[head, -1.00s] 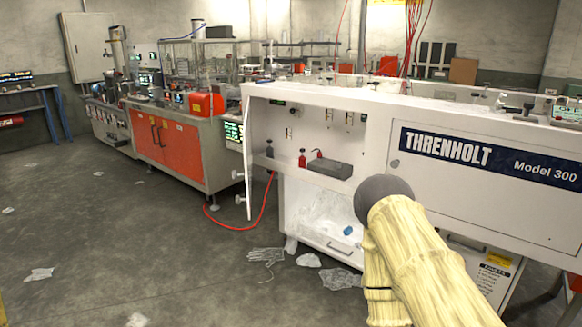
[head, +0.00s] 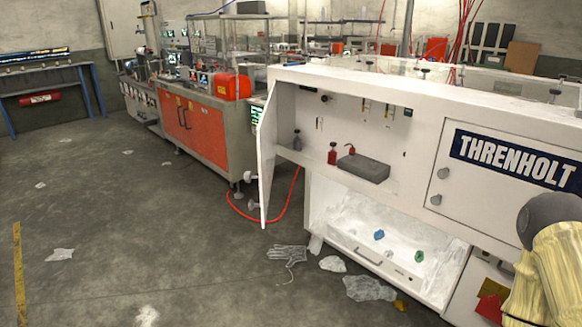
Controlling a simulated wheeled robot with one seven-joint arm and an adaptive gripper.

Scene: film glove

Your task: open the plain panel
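A plain white panel (head: 267,160) stands swung open at the left end of the white machine (head: 345,85), seen at a steep angle. The compartment (head: 345,125) beside it is exposed. A second panel (head: 505,185), labelled THRENHOLT and with two round knobs, is shut to its right. My arm, in a cream cover with a grey rounded joint, shows at the lower right edge. My gripper is outside the frame.
Small red bottles and a grey box (head: 363,168) sit on the compartment's shelf. An open tray (head: 385,235) below holds clear film. Film scraps and a clear glove (head: 288,253) lie on the floor. A red hose (head: 285,215) runs behind the panel. The left floor is mostly clear.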

